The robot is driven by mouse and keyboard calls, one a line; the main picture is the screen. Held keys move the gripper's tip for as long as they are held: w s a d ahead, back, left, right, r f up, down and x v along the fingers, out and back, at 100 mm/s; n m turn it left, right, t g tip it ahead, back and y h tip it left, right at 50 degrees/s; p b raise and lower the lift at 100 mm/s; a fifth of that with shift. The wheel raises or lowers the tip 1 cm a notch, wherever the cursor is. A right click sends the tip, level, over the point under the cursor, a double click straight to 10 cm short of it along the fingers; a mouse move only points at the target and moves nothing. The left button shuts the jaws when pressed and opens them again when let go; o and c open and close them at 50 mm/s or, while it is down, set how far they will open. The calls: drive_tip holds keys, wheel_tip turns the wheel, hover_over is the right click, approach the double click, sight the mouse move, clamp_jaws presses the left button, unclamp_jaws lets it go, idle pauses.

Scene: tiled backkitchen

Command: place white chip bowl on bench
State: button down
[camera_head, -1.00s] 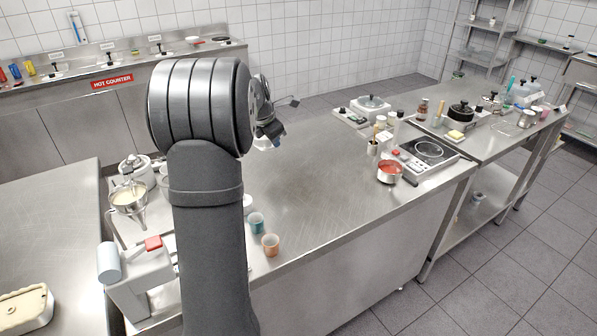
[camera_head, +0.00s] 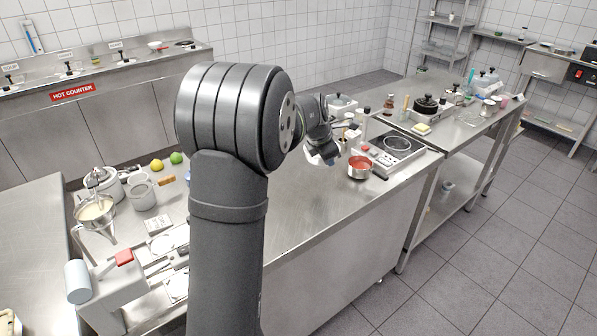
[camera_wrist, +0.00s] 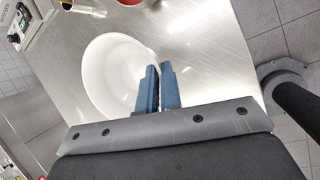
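The white chip bowl (camera_wrist: 100,75) is in the wrist view, round, with its inside facing the camera. My gripper (camera_wrist: 160,72) has its two blue fingers close together at the bowl's right rim, one inside and one outside, pinching it. In the head view the white bowl (camera_head: 314,160) shows only in small part beneath my gripper (camera_head: 326,155). The long steel bench (camera_head: 315,208) lies below; I cannot tell whether the bowl touches it.
A red-filled pot (camera_head: 360,168) and a hob (camera_head: 395,146) stand just right of my gripper. The bench front is clear. Lemon (camera_head: 156,165), lime (camera_head: 176,158) and jars are at left.

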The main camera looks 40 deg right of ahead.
sight(309, 160)
drive_tip(key=w+f, duration=0.1)
drive_tip(key=w, duration=0.1)
drive_tip(key=w+a+f, duration=0.1)
drive_tip(key=w, duration=0.1)
drive_tip(key=w+f, duration=0.2)
drive_tip(key=w, duration=0.1)
drive_tip(key=shift+a+f, duration=0.1)
drive_tip(key=shift+a, duration=0.15)
drive_tip(key=shift+f, duration=2.05)
drive_tip(key=c, duration=1.6)
unclamp_jaws()
drive_tip(key=shift+f, duration=0.15)
drive_tip(key=v, duration=1.2)
